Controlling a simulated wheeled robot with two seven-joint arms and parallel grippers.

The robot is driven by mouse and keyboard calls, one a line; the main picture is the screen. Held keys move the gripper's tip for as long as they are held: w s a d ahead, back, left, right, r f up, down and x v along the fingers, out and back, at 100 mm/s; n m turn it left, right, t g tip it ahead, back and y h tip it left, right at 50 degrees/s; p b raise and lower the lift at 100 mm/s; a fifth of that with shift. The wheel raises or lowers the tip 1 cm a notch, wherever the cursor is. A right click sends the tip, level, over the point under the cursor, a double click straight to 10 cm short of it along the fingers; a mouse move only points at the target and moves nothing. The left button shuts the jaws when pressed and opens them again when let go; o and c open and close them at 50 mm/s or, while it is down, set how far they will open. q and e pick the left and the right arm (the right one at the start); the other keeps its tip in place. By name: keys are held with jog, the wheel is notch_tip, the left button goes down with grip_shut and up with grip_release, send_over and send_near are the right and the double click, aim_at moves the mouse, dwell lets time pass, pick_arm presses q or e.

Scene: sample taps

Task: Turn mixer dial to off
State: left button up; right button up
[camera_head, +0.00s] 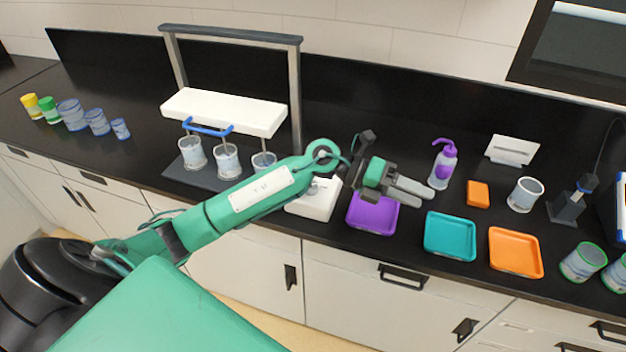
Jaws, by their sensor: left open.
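A low white box (312,206), which looks like the mixer, sits near the counter's front edge, left of the purple tray. My left arm crosses in front of its upper part, and I cannot make out its dial or the dial's setting. My left gripper (418,192) is to the right of the box, above the purple tray. Its grey fingers point right, and it is open with nothing seen between them. My right gripper is not in view.
Purple (373,226), teal (450,252) and orange trays (515,268) line the front edge. A purple-capped bottle (444,165) stands beyond the gripper. A tap stand (225,109) with cups is at left. Several jars and cups stand at both ends.

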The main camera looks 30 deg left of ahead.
pick_arm(q)
jog(key=w+a+f+m+g+y, duration=0.1)
jog(key=w+a+g+y, duration=0.1)
jog(key=a+y, duration=0.85)
jog(key=w+a+g+y, duration=0.15)
jog(key=a+y, duration=0.35)
jog(key=a, duration=1.1)
notch_tip(320, 180, down, 12)
jog(key=p, duration=0.5)
jog(key=shift+w+d, duration=0.1)
jog(key=shift+w, duration=0.05)
jog(key=shift+f, duration=0.45)
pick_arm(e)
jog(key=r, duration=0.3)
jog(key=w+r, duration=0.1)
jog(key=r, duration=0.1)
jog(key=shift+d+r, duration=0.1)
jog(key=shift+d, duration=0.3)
pick_arm(q)
jog(key=shift+c, duration=0.2)
jog(key=c, duration=0.9)
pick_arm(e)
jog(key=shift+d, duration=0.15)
